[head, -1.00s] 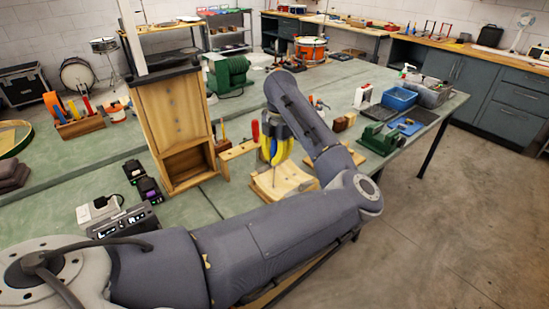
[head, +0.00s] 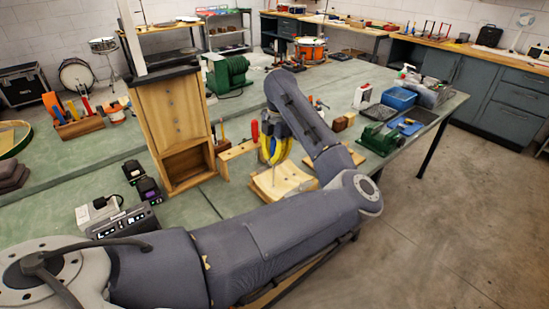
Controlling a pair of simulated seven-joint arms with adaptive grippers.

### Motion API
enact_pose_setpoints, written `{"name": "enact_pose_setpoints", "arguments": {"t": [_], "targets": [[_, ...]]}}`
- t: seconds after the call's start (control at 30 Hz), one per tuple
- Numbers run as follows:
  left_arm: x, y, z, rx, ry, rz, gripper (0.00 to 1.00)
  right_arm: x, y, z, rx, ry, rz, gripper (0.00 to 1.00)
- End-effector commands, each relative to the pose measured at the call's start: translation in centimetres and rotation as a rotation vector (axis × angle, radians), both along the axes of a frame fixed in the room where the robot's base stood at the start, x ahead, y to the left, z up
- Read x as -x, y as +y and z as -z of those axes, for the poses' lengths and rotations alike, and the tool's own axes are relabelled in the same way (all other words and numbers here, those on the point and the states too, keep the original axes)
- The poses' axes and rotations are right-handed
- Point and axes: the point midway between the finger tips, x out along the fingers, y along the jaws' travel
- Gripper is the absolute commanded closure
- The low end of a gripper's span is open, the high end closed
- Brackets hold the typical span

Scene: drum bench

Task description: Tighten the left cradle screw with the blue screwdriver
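The cradle (head: 288,181) is a pale wooden block with a curved top, on the green bench near the middle of the head view. My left gripper (head: 274,158), with yellow fingers, points down just above its back left part. Blue shows between and beside the fingers, and a thin shaft runs down from them toward the cradle. I take this as the blue screwdriver (head: 272,178), held upright in the shut fingers. The left cradle screw is too small to make out, so contact with the tip cannot be told. My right gripper is out of view.
A tall wooden cabinet (head: 175,118) stands left of the cradle. A wooden rack (head: 238,151) with a red-handled tool (head: 255,131) is close behind the gripper. A green vise-like block (head: 379,139) and a blue bin (head: 399,98) lie to the right.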

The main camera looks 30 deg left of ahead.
Motion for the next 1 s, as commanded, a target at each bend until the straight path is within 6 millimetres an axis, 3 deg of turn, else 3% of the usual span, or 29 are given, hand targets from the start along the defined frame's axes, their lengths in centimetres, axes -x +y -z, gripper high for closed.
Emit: {"name": "enact_pose_setpoints", "arguments": {"t": [0.6,1.0], "targets": [[-0.06,0.44,-0.15,-0.001,-0.003,-0.683,1.0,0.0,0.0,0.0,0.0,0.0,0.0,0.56],[0.0,0.59,-0.14,-0.001,-0.003,-0.924,1.0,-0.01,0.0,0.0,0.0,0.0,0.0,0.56]]}}
